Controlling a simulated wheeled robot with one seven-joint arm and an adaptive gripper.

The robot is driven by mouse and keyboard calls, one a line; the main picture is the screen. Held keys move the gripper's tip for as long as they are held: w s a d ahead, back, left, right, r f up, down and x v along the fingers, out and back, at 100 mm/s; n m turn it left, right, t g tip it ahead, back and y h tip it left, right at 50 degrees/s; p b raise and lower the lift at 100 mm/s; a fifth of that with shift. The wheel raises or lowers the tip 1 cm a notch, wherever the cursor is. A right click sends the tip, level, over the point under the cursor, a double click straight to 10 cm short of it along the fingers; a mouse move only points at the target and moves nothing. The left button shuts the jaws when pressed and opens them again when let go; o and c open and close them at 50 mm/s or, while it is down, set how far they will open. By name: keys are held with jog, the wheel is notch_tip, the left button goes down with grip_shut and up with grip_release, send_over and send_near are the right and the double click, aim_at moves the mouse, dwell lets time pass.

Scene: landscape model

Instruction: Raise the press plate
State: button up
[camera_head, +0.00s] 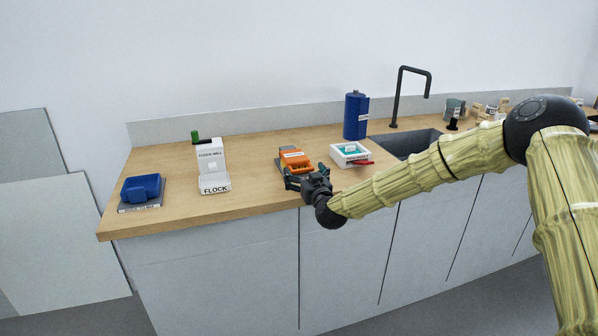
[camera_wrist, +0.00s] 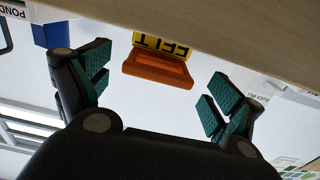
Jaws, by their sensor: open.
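The orange press (camera_head: 296,160) stands near the front edge of the wooden counter, behind my gripper (camera_head: 297,182). In the wrist view, which is upside down, an orange bar (camera_wrist: 158,66) shows with a yellow label reading FELT (camera_wrist: 160,46). I cannot tell which part of the press is its plate. My gripper (camera_wrist: 157,80) is open, with green pads on both fingers. The orange bar appears between and beyond the fingertips, with clear space on both sides. Nothing is held. In the head view my gripper hides the press's lower front.
A white tray with teal contents (camera_head: 349,150) and a red-handled item sit right of the press. A blue bottle (camera_head: 355,117) stands behind, by the sink (camera_head: 410,143). The white FLOCK mill (camera_head: 212,166) and a blue block (camera_head: 141,188) are left. Counter (camera_head: 255,180) between mill and press is clear.

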jog(key=shift+x, duration=0.8)
